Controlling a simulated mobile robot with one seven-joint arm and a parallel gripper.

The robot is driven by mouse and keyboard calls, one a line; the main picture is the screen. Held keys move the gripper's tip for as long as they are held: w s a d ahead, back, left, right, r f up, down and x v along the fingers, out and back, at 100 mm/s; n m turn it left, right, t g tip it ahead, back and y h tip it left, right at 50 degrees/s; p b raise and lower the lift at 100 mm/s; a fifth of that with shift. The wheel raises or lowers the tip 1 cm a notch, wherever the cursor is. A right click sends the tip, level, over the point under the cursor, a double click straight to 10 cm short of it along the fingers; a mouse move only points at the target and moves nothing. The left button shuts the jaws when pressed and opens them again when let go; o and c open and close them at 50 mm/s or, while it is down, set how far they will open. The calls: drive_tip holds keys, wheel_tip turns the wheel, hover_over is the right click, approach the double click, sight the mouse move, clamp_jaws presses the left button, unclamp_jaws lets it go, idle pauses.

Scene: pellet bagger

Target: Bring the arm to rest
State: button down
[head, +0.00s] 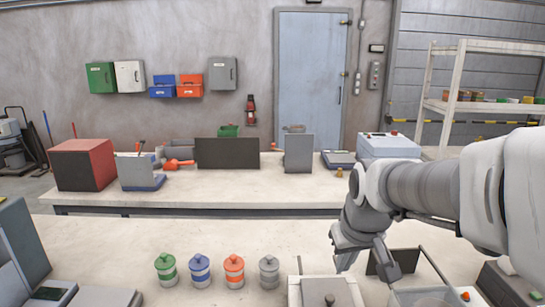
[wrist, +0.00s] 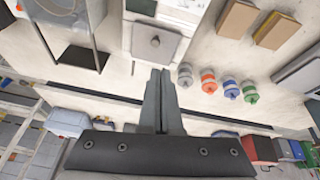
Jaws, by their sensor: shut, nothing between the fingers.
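My arm reaches in from the right of the head view. My gripper (head: 344,264) hangs over the near worktop, above and close to a white box with a grey lid (head: 328,290). In the wrist view my gripper (wrist: 160,73) has its two fingers side by side and touching, with nothing between them.
Green (head: 166,269), blue (head: 199,270), orange (head: 234,271) and grey (head: 269,272) jars stand left of my gripper. A dark panel (head: 392,263) and a clear container (head: 422,297) are at its right. The near worktop (head: 110,240) has bare room at left-centre.

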drive_tip(key=s+r+m+t, duration=0.1)
drive_tip(key=s+r, duration=0.1)
drive_tip(key=s, duration=1.3)
drive_tip(key=shift+s+m, duration=0.3)
drive_tip(key=shift+m, duration=0.1)
drive_tip(key=shift+d+r, duration=0.1)
idle(0.4)
